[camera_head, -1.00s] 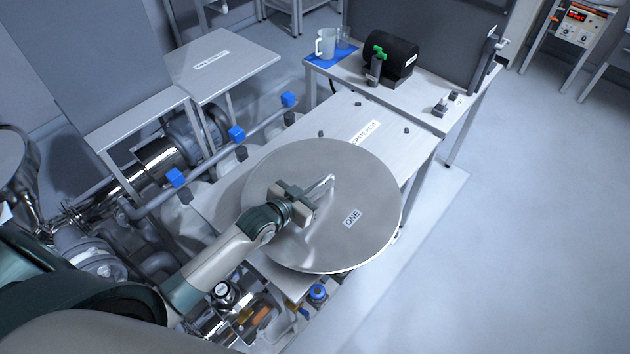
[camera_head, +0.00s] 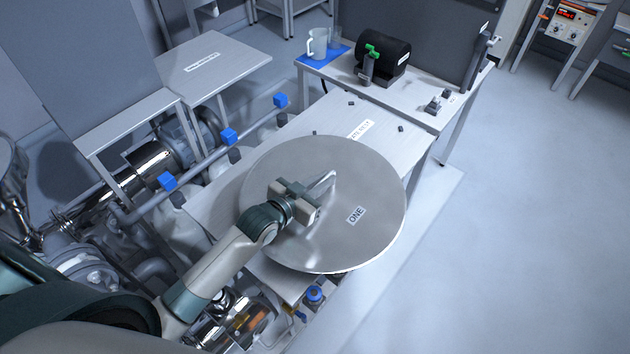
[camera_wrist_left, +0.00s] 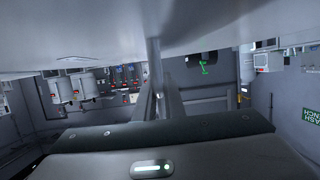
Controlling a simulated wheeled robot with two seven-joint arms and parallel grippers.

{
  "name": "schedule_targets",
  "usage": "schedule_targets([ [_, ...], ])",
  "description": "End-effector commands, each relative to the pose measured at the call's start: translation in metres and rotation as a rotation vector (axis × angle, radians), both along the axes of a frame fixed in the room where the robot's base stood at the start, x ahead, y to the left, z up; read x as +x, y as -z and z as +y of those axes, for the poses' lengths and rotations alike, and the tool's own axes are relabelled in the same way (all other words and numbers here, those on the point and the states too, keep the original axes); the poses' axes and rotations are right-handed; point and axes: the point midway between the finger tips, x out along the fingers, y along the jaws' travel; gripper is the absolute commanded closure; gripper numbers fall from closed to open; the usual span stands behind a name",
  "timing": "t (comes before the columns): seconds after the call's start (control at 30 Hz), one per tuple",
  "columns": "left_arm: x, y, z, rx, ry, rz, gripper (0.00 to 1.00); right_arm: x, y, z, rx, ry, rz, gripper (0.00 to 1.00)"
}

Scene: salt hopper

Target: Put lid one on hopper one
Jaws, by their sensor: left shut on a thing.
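Lid one (camera_head: 365,175) is a large round grey metal disc with a bar handle and a label reading ONE. My left gripper (camera_head: 312,198) is shut on the lid's handle and holds the lid above the long table. In the left wrist view the lid (camera_wrist_left: 60,30) fills the top of the picture, with the gripper fingers (camera_wrist_left: 158,90) at its handle. A metal hopper-like vessel (camera_head: 10,180) shows in part at the left edge; I cannot read a number on it. My right gripper is not in view.
The long table (camera_head: 220,200) under the lid has small dark pegs. Behind it stand a black drum-shaped device (camera_head: 385,58) and a clear jug (camera_head: 318,44) on a blue mat. Pipes with blue blocks (camera_head: 228,137) run at left. The floor at right is clear.

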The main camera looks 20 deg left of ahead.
Motion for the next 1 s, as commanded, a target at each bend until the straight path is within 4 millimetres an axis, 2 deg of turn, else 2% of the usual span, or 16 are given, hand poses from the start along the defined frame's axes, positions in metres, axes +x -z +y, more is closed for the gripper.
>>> schedule_targets([
  [0.03, 0.002, -0.002, -0.006, -0.006, -0.004, -0.013, 1.0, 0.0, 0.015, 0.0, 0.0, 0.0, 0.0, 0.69],
  [0.27, -0.001, -0.028, -0.02, -0.008, -0.063, -0.014, 1.0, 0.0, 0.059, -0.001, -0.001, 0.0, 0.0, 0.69],
  [0.37, -0.006, -0.041, -0.019, -0.01, -0.107, -0.015, 1.0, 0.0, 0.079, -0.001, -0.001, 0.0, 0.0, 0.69],
  [0.6, -0.031, -0.064, -0.002, -0.008, -0.233, -0.011, 1.0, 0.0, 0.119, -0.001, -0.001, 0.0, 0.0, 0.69],
  [0.8, -0.049, -0.073, 0.012, -0.005, -0.305, -0.009, 1.0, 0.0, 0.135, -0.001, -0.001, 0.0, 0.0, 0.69],
  [1.0, -0.056, -0.076, 0.017, -0.002, -0.328, -0.006, 1.0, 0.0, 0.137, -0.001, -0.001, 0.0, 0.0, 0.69],
])
